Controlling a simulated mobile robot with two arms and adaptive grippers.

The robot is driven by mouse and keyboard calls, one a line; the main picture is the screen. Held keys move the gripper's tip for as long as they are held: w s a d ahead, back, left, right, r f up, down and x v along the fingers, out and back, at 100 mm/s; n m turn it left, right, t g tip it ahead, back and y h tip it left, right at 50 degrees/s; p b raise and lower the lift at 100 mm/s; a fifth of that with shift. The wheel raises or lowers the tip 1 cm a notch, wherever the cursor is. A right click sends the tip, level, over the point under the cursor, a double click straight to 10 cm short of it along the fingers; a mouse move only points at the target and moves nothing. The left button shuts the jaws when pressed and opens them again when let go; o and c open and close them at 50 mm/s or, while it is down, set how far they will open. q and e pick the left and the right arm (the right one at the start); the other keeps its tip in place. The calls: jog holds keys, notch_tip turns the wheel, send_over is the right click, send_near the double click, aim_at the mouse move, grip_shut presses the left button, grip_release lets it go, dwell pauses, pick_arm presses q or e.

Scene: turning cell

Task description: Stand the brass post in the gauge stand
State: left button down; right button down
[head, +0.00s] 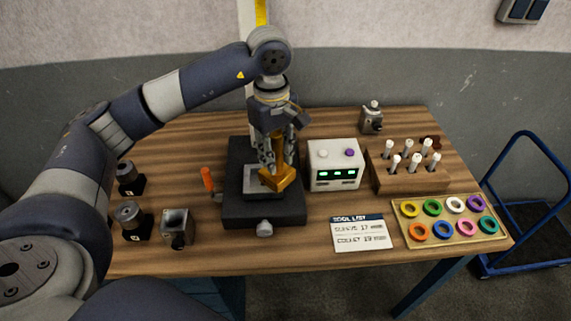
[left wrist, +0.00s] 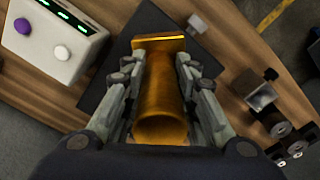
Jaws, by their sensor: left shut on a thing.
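The brass post (head: 278,181) is a golden cylinder with a wider square end. In the left wrist view the brass post (left wrist: 162,95) lies between both fingers, its square end pointing away from the wrist. My left gripper (head: 270,160) is shut on it and holds it over the gauge stand, with the square end down and somewhat tilted. The gauge stand (head: 262,212) is a dark block with a pale square area on top, partly hidden behind the post and gripper. I cannot tell whether the post touches the stand. My right gripper is not in view.
A white box with green displays (head: 334,172) stands close right of the stand. An orange-handled lever (head: 207,180) is at its left. A wooden rack (head: 415,180) of white-topped tools, a tray of coloured rings (head: 490,237), a tool list card (head: 361,236) and several dark holders surround it.

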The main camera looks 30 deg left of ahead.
pick_arm(q)
jog(key=w+a+r+n+p, duration=0.2)
jog(key=w+a+n+p, duration=0.1)
jog(key=a+n, duration=0.4)
jog(key=shift+w+d+f+n+b, duration=0.2)
jog(key=shift+f+n+b, duration=0.6)
jog(key=shift+f, duration=0.85)
jog(key=shift+w+d+f+n+b, duration=0.15)
jog(key=shift+f+n+b, duration=0.25)
jog(key=shift+f+b, duration=0.95)
jog(key=shift+f, duration=0.5)
jog(key=shift+s, duration=0.15)
jog(key=shift+f+b, duration=1.4)
jog(key=shift+f, duration=0.1)
